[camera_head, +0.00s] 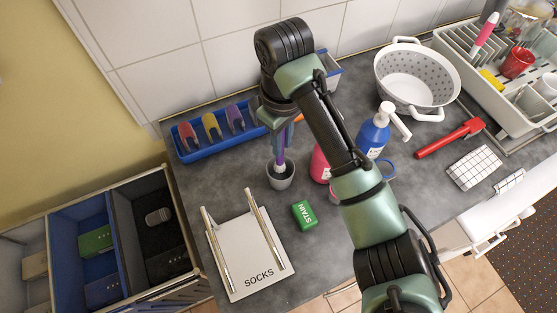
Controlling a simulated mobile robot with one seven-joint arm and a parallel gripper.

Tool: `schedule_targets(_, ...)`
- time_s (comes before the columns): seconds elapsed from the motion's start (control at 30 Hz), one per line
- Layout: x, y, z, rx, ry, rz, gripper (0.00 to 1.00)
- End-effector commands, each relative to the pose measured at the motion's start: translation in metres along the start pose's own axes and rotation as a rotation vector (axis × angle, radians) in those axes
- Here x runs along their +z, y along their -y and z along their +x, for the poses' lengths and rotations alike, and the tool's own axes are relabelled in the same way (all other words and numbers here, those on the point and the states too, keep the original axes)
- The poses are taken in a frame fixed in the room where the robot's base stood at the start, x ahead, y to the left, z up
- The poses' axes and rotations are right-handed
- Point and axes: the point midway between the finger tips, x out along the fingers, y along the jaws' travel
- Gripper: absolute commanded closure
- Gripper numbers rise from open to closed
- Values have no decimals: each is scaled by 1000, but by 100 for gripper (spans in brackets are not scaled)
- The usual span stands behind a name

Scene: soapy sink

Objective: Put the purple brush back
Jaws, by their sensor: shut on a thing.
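My gripper (283,136) points down at the middle of the counter and is shut on the purple brush (277,146). The brush hangs nearly upright, with its pale lower end at the mouth of a small grey cup (281,182). I cannot tell whether that end is inside the cup or just above it. My wrist and fingers hide the upper part of the brush. To the left, a blue tray (205,148) holds a red forked holder (187,134), a yellow one (212,126) and a purple one (235,118).
A green STAIN block (304,215) and a SOCKS board (250,262) with metal rails lie in front. A pink bottle (320,164), a blue pump bottle (372,135), a colander (416,78) and a red tool (449,138) are right. Open bins (122,205) stand lower left.

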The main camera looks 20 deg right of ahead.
Motion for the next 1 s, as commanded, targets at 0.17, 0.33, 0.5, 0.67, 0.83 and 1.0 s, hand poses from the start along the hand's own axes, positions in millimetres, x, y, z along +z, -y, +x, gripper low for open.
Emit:
schedule_targets(0.17,0,0,24,0,1,0,100)
schedule_targets(0.33,1,0,43,-1,3,1,100)
schedule_targets(0.5,1,0,63,-1,1,1,100)
schedule_targets(0.67,0,0,65,0,0,0,100)
schedule_targets(0.83,0,0,67,0,0,0,100)
schedule_targets(1.0,0,0,68,0,0,0,62)
